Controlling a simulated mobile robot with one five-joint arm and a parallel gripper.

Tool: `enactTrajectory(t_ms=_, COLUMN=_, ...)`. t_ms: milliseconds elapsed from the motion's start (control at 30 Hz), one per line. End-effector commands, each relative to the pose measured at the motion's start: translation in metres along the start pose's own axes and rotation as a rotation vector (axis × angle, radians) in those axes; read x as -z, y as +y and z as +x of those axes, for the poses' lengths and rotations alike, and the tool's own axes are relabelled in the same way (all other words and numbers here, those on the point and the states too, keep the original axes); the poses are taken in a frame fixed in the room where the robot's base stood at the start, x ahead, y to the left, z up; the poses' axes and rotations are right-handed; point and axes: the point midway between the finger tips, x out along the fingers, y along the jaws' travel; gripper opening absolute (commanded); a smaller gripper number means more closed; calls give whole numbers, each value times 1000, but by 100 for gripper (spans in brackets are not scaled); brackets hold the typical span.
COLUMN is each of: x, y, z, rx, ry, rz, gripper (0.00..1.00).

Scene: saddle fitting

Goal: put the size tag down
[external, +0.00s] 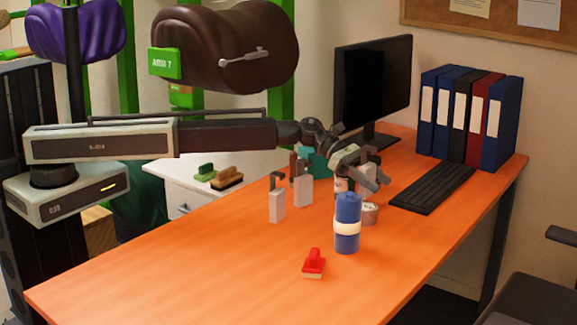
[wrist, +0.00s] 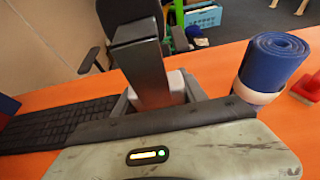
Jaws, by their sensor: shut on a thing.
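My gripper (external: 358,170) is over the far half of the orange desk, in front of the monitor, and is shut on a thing. In the wrist view, a grey finger (wrist: 145,75) stands in front of a small pale piece (wrist: 177,83), which I take to be the size tag. The finger hides much of it, and its writing cannot be read. In the external view, a small whitish thing (external: 341,185) shows just under the gripper. I cannot tell whether it touches the desk.
A rolled blue wrap with a white band (external: 347,222) stands close by, with a tape roll (external: 369,213) behind it. Two grey hooked gauges (external: 277,205) stand left. A red-handled stamp (external: 314,264) is nearer. A keyboard (external: 432,187) lies right. The desk's near left is clear.

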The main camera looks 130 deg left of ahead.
Motion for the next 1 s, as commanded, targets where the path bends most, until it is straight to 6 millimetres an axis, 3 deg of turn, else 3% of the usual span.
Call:
enactTrajectory(t_ms=33, x=14, y=0, z=6, rx=0, ry=0, rz=0, gripper=0)
enactTrajectory(t_ms=167, x=32, y=0, z=13, rx=0, ry=0, rz=0, gripper=0)
enactTrajectory(t_ms=533, x=32, y=0, z=14, rx=0, ry=0, rz=0, gripper=0)
enactTrajectory(t_ms=567, x=32, y=0, z=13, rx=0, ry=0, rz=0, gripper=52)
enactTrajectory(t_ms=633, x=31, y=0, z=13, rx=0, ry=0, rz=0, gripper=71)
enactTrajectory(t_ms=1000, x=28, y=0, z=12, rx=0, ry=0, rz=0, gripper=71)
